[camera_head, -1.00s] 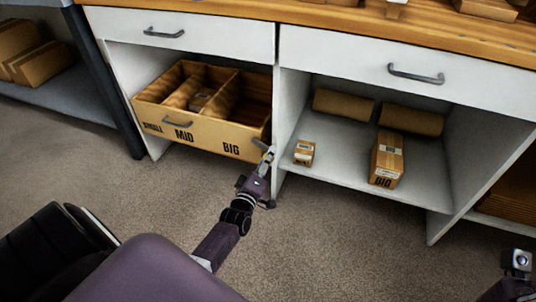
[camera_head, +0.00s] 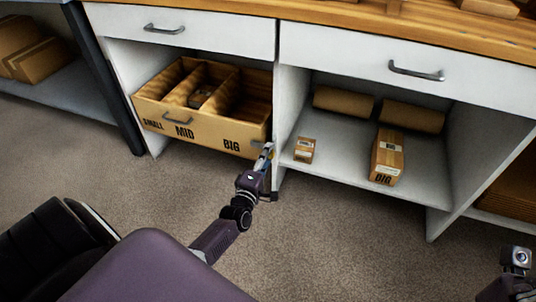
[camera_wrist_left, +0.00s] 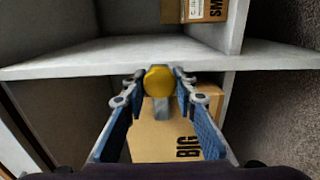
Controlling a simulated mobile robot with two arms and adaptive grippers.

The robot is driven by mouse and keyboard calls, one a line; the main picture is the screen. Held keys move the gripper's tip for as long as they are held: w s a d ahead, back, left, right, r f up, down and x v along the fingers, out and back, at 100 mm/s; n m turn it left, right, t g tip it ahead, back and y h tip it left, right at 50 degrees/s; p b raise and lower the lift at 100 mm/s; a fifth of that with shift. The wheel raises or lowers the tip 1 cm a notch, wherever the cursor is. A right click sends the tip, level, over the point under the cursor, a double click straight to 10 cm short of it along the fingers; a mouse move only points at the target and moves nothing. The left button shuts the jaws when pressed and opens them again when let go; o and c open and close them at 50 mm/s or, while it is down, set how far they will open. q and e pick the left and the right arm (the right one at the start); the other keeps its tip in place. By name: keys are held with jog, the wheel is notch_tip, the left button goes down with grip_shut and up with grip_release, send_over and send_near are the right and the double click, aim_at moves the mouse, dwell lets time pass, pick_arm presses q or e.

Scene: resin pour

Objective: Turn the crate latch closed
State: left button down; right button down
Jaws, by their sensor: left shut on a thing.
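The wooden crate (camera_head: 208,137) sits in the left bay, with compartments marked SMALL, MID and BIG. Its grey latch (camera_head: 256,144) is at the right end of the front, beside BIG, and looks roughly level. My left gripper (camera_head: 267,152) is at the latch. In the left wrist view, the fingers of my left gripper (camera_wrist_left: 159,84) are shut on the latch's round yellow knob (camera_wrist_left: 159,79); a grey piece hangs below it, in front of the BIG face of the crate (camera_wrist_left: 150,142). My fingers partly hide the latch in the head view. Part of my right arm shows at the lower right; its fingers are unclear.
The right bay (camera_head: 340,175) holds a small carton (camera_head: 304,150), a carton marked BIG (camera_head: 387,160) and two brown rolls (camera_head: 343,104). A white divider (camera_head: 287,135) stands close to the right of my left gripper. Drawers are above; the floor in front is clear.

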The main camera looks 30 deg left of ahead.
pick_arm(q)
jog(key=c, duration=1.6)
grip_release()
jog(key=v, duration=1.2)
